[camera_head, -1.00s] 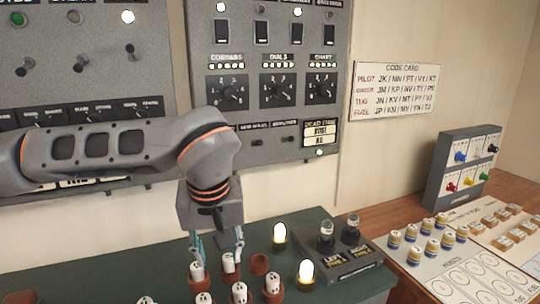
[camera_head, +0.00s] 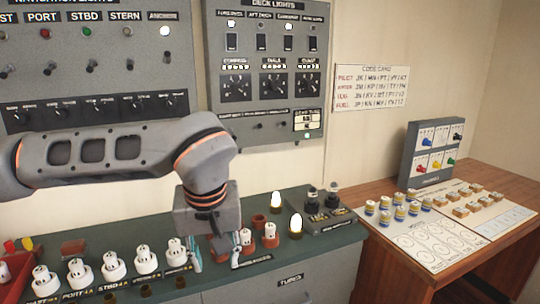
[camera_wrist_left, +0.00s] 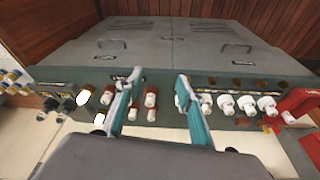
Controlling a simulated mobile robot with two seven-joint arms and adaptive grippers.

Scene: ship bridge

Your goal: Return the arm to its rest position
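My left arm (camera_head: 110,152) reaches in from the left, in front of the grey switch panels. Its forearm is roughly level and the wrist bends down. My left gripper (camera_head: 214,264) points down over the front part of the dark green counter (camera_head: 335,236). In the left wrist view its two teal fingers (camera_wrist_left: 157,82) stand well apart. No object shows held between them. In the head view the gripper hides part of the counter and some of the white plugs in red-brown holders (camera_head: 270,238). My right gripper is not in view.
White plugs (camera_head: 147,262) stand in a row on the counter's left part. Lit lamps (camera_head: 295,225) and a dark box with two bulbs (camera_head: 325,214) stand right of the gripper. A wooden desk (camera_head: 388,245) holds cards, small parts and a grey rack (camera_head: 430,155). Panels hang close behind the arm.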

